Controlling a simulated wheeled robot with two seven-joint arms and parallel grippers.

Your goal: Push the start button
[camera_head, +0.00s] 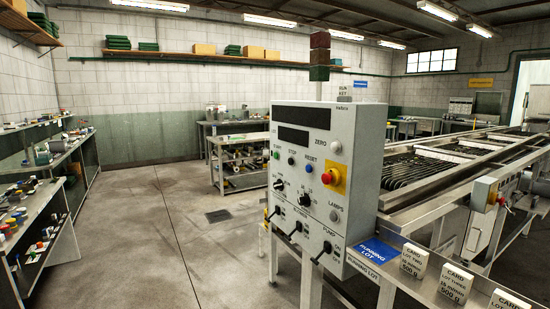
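A light grey control panel (352,140) stands upright right of the middle. A small green button (277,154) sits at its left side, under a green label that seems to read START. To its right is a small button (291,161) under the label STOP, then a blue button (307,169) under RESET. Nothing covers the green button. Whether it is pressed in or lit cannot be told at this size. Neither of my grippers shows in the view.
A red emergency stop on yellow (335,177), black knobs (305,200) and toggle levers (324,252) share the panel. The roller machine (425,175) stands behind it. Open concrete floor (160,230) lies left.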

